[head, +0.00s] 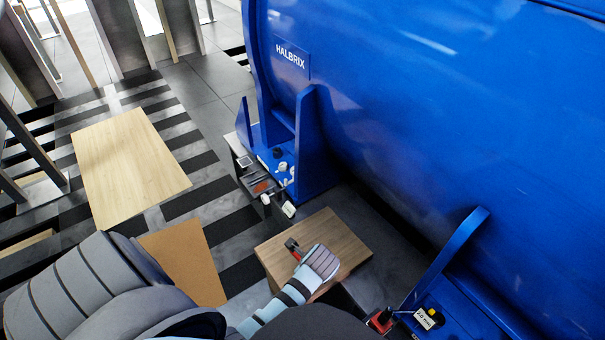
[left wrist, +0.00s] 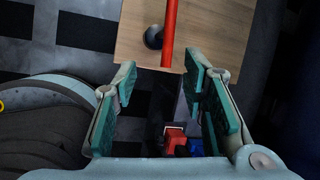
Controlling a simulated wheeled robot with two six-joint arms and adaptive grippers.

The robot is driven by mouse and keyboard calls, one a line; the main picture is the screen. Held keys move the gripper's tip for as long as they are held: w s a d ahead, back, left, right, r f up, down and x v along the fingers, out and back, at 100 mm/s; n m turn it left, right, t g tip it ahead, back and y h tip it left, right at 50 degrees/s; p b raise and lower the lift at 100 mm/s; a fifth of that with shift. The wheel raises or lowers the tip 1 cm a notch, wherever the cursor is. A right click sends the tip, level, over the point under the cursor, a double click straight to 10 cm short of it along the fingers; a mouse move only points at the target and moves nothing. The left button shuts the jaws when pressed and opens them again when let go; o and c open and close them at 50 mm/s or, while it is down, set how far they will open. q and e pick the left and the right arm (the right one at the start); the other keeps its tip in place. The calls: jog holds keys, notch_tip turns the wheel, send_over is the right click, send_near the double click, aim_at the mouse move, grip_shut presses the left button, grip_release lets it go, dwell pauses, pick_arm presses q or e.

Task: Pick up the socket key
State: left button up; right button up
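The socket key (head: 292,245) lies on a small wooden table (head: 345,236), with a red shaft and a dark end piece. In the left wrist view, the red shaft (left wrist: 170,35) runs up out of the picture, with a dark round piece beside it. My left gripper (left wrist: 163,72) is open. Its teal fingers stand apart on either side of the shaft's near end, without visible contact. In the head view the left gripper (head: 320,263) is over the table, close to the key, and covers part of the table top. My right gripper does not show.
A large blue HALBRIX machine (head: 420,110) fills the right side. A bench with small parts (head: 262,186) stands at its foot. A light wooden board (head: 128,165) and a brown panel (head: 183,262) lie left. A red item (head: 380,321) is at the lower right.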

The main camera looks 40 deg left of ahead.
pick_arm(q)
jog(key=shift+m, duration=0.6)
jog(key=b+x, duration=0.3)
jog(key=x, duration=0.1)
jog(key=b+x, duration=0.3)
jog(key=x, duration=0.2)
jog(key=w+a+b+x, duration=0.1)
jog(key=b+x, duration=0.2)
jog(key=x, duration=0.1)
jog(key=shift+w+a+b, duration=0.1)
jog(key=shift+w+b, duration=0.05)
jog(key=shift+b, duration=0.2)
jog(key=shift+w+a, duration=0.1)
jog(key=shift+r, duration=0.1)
grip_shut()
